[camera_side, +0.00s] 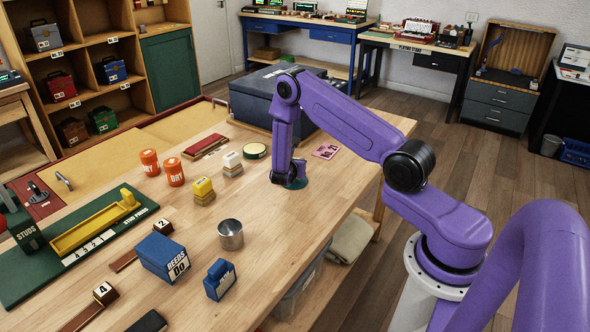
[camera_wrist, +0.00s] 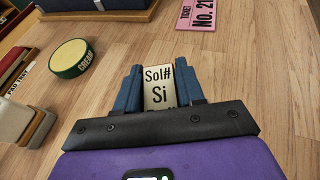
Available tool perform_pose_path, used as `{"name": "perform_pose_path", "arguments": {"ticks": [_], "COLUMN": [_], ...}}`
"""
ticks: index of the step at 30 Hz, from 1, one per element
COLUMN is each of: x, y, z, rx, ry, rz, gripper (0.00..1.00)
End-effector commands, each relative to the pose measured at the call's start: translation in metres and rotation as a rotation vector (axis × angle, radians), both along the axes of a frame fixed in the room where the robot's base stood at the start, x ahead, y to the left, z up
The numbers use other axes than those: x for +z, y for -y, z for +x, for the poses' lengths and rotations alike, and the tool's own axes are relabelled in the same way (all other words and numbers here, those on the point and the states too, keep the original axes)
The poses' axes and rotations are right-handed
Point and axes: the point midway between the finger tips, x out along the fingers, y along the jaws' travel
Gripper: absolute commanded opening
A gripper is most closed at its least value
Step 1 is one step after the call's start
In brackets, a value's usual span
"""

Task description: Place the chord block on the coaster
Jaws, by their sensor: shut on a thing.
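My gripper (camera_side: 289,178) is low over the far right part of the table. In the wrist view its blue fingers (camera_wrist: 158,85) are shut on the chord block, a pale block (camera_wrist: 157,95) lettered "Sol#", "Si" and a third line partly hidden by the gripper. I cannot make out the block in the side view. A dark green round edge, which looks like the coaster (camera_side: 300,184), shows on the table under my gripper. It is hidden in the wrist view, and I cannot tell whether the block touches it.
A round green tin with a yellow top (camera_side: 254,151) lies to the left, also in the wrist view (camera_wrist: 71,58). A pink ticket (camera_side: 326,151) lies to the right. A dark blue case (camera_side: 262,95) stands behind. A white-and-tan block (camera_side: 232,163) and metal cup (camera_side: 230,235) stand left.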

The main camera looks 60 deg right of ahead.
Motion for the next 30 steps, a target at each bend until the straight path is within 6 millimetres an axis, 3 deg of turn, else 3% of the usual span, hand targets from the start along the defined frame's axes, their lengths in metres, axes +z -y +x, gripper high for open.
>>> {"name": "perform_pose_path", "arguments": {"ticks": [6,19,20,21,30], "x": [-0.023,-0.027,-0.027,-0.027,-0.026], "y": [-0.001,-0.001,-0.001,-0.001,-0.001], "z": [-0.001,-0.001,-0.001,-0.001,-0.001], "rx": [0.001,0.001,0.001,0.0,0.0], "ry": [-0.002,-0.002,-0.002,-0.001,-0.001], "rz": [0.0,0.0,0.0,0.001,0.001], "gripper": [0.07,0.07,0.48,0.61,0.64]}}
